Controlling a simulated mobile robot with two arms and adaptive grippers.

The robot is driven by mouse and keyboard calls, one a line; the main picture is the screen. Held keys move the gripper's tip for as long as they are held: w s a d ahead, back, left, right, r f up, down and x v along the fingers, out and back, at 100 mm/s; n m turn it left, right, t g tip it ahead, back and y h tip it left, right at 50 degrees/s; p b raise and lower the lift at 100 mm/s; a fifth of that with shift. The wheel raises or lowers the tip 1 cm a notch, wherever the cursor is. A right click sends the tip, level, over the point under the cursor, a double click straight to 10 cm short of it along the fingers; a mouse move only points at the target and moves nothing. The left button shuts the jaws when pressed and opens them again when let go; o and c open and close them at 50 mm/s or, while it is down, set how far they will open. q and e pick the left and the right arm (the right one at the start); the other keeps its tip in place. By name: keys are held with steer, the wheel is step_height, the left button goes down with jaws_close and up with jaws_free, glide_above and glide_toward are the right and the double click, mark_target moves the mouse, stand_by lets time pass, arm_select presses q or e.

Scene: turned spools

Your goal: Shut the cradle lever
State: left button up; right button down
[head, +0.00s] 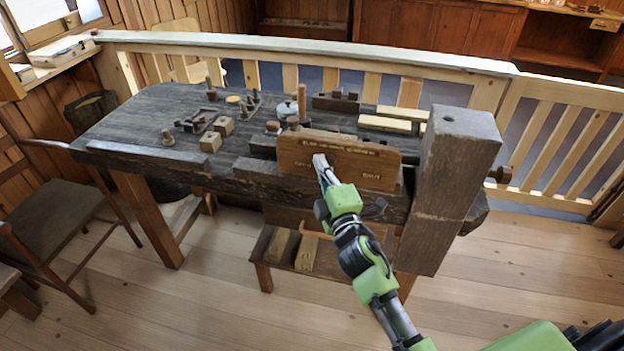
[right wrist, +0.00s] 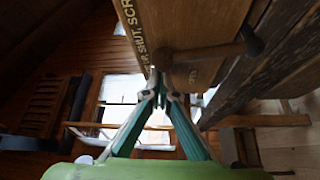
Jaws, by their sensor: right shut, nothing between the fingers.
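A brown wooden board (head: 385,168) with small lettering stands upright at the bench's front edge; the same board (right wrist: 195,20) fills the upper middle of the right wrist view. On its face, the right wrist view shows a dark lever (right wrist: 210,51) with a round knob at its right end. In the head view I cannot make out the lever; my arm covers part of the board. My right gripper (head: 320,160) is shut and empty in front of the board. In the wrist view its fingertips (right wrist: 157,82) are close to the lever's left end; contact is unclear. My left gripper is not in view.
The dark workbench (head: 130,120) holds several small wooden blocks and spools. A thick upright post (head: 455,185) stands right of the board. A pale railing (head: 300,45) runs behind the bench, and a chair (head: 60,190) is at the left.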

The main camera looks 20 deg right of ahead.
mark_target(333, 161)
steer(key=d+m+b, duration=0.1)
steer(key=s+d+m+t+b, duration=0.1)
steer(key=b, duration=0.1)
steer(key=s+m+h+b, duration=0.1)
steer(key=shift+d+f+m+t, duration=0.1)
steer(key=shift+d+m+t, duration=0.2)
steer(key=shift+d+m, duration=0.1)
steer(key=shift+s+d+b, duration=0.1)
steer(key=shift+d+b, duration=0.15)
steer(key=shift+b, duration=0.3)
steer(key=shift+s+d, duration=0.2)
steer(key=shift+d, duration=0.1)
steer(key=shift+s+d+m+t+h+b, duration=0.3)
steer(key=shift+s+d+m+h+b, duration=0.2)
steer(key=shift+d+m+b, duration=0.4)
steer(key=shift+s, duration=0.15)
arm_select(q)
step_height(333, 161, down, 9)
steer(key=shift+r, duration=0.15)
arm_select(e)
steer(key=shift+s+d+f, duration=0.15)
steer(key=shift+d, duration=0.1)
steer(key=shift+f, duration=0.1)
